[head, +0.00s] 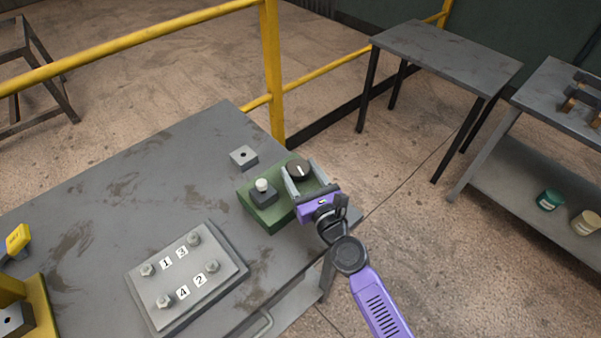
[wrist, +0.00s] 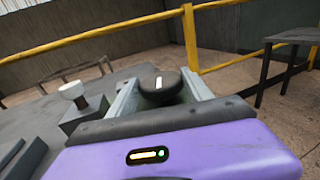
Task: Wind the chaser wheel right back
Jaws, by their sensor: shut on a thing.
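The chaser wheel appears to be the round black knob (head: 299,170) with a white mark, on a green box (head: 262,212) near the table's right edge. My gripper (head: 304,178) is shut on this knob, one finger on each side. In the wrist view the knob (wrist: 160,86) sits between the two grey fingers, its white mark pointing roughly away from my gripper. A white-topped button (head: 263,186) on a dark block stands on the same box, left of the knob. The knob's lower part is hidden by my fingers.
A grey plate (head: 190,285) with several numbered bolts lies on the table, left of my arm. A small grey block (head: 243,157) lies behind the green box. A yellow rail (head: 271,70) runs behind the table. Yellow fixtures (head: 18,240) stand at the far left.

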